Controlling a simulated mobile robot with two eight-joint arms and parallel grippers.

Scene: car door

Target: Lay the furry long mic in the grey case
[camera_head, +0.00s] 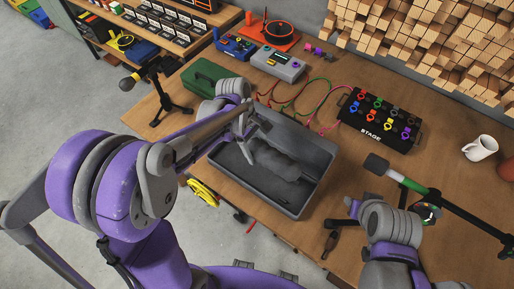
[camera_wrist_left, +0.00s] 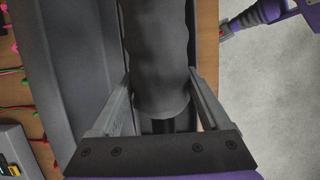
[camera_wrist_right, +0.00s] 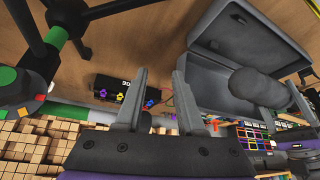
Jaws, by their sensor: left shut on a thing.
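The furry long mic (camera_head: 285,162) is dark grey and shows over the inside of the grey case (camera_head: 308,192) in the head view. My left gripper (camera_head: 246,138) is shut on the mic near one end. In the left wrist view, its fingers flank the mic's furry body (camera_wrist_left: 158,60), with a thin dark shaft below. In the right wrist view, the mic (camera_wrist_right: 256,87) overlaps the rim of the case (camera_wrist_right: 215,75); whether it touches the floor cannot be told. My right gripper (camera_wrist_right: 157,84) is open and empty, right of the case in the head view.
A black stage box (camera_head: 378,122) with coloured plugs stands right of the case. A mic on a stand (camera_head: 400,178) and a white mug (camera_head: 480,148) are further right. A green box (camera_head: 205,75) and cables (camera_head: 290,97) lie behind the case.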

